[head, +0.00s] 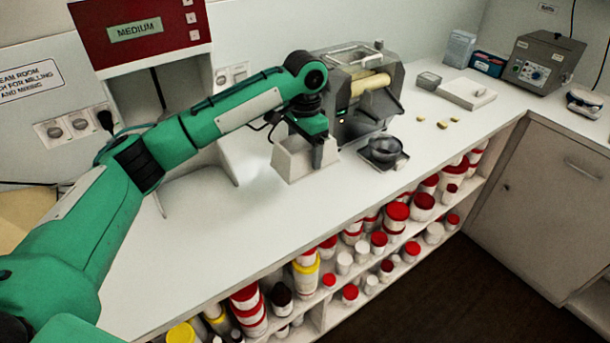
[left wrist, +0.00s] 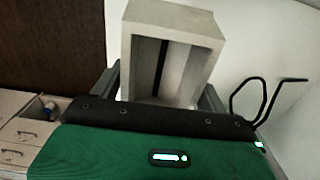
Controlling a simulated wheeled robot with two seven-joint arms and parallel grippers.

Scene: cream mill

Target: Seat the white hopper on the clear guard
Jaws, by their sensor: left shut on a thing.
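The white hopper (head: 292,163), a pale box wider at one end, is in my left gripper (head: 308,146), low over the counter in front of the mill's left side. I cannot tell whether it touches the counter. In the left wrist view the hopper (left wrist: 172,48) sits between the fingers of my left gripper (left wrist: 162,92), its hollow with a dark slot facing the camera. The mill (head: 385,100) is a grey machine with a cream roller. The clear guard (head: 352,54) appears to be the transparent piece on its top. My right gripper is out of view.
A grey instrument (head: 543,62) stands at the back right. Shelves of jars are below. The front left counter is clear.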

